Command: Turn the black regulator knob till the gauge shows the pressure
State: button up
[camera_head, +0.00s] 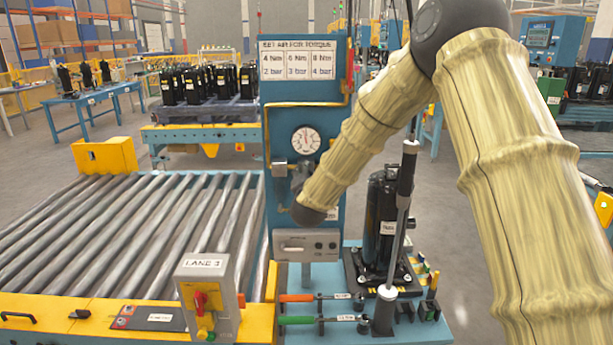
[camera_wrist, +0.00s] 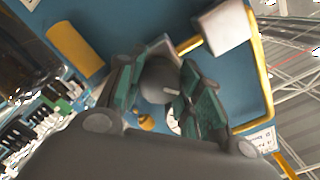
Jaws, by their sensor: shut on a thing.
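The black regulator knob (camera_wrist: 154,80) shows in the wrist view as a dark round cap with a short light mark. My gripper (camera_wrist: 163,70) has its green-padded fingers on both sides of the knob and is shut on it. In the head view the knob is hidden, and my arm covers most of the gripper. The round white pressure gauge (camera_head: 306,140) is on the blue panel (camera_head: 338,115), just above the gripper's area. Its needle is too small to read surely. A sign (camera_head: 299,60) above pairs 4 Nm with 2 bar, 6 with 3, 8 with 4.
A roller conveyor (camera_head: 130,235) lies left of the panel. A black compressor (camera_head: 381,225) stands right of it, beside an upright tool (camera_head: 405,180). A switch box (camera_head: 208,295) and two handled tools (camera_head: 297,320) are in front. Yellow pipes (camera_wrist: 262,75) run close beside the gripper.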

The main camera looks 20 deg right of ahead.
jog(key=shift+f+n, duration=0.1)
jog(key=shift+n, duration=0.4)
jog(key=o, duration=1)
jog(key=shift+o, duration=0.2)
jog(key=shift+s, duration=0.1)
jog(key=v, duration=1.2)
